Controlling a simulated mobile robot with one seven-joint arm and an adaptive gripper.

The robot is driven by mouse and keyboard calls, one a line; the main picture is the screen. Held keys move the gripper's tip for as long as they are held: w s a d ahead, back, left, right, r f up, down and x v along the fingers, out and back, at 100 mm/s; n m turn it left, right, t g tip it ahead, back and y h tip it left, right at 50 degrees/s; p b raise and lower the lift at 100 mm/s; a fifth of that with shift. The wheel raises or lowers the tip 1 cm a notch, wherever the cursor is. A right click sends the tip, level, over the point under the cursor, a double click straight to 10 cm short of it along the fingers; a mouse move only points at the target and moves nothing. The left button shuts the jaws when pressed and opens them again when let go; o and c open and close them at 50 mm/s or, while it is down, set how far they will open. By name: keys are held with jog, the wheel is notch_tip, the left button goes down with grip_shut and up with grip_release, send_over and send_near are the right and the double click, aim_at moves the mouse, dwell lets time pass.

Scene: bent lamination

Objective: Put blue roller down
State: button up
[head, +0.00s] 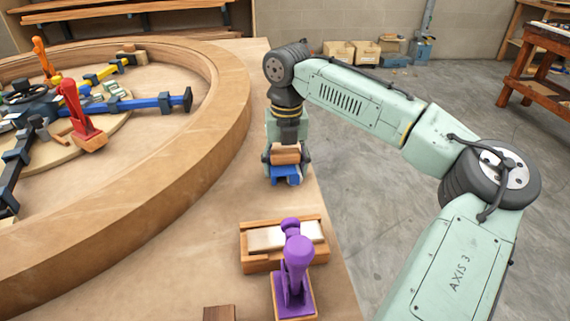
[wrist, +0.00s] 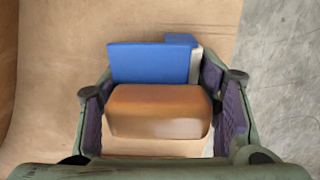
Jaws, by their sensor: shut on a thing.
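The blue roller has a blue body (head: 286,174) and a brown wooden part (head: 286,154). It is near the table's right edge in the head view. My gripper (head: 287,157) points down and is shut on the wooden part, with one finger at each side. In the wrist view the brown wooden part (wrist: 160,112) fills the space between the purple-padded fingers, and the blue body (wrist: 150,64) shows just beyond it. The roller's underside is hidden, so I cannot tell whether it touches the tabletop.
A purple tool (head: 296,262) stands by a wooden tray (head: 255,267) holding a white pad, nearer the camera. A large curved wooden ring (head: 215,105) lies left, with red (head: 82,122) and blue clamps inside. Bare tabletop (head: 225,208) lies between ring and tray.

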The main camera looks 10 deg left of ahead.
aim_at(286, 150)
jog(key=shift+s+f, duration=0.1)
jog(key=shift+f, duration=0.5)
jog(key=o, duration=1.5)
jog(key=shift+r, duration=0.55)
notch_tip(286, 150, up, 12)
jog(key=shift+d+r, duration=0.1)
jog(key=shift+d, duration=0.05)
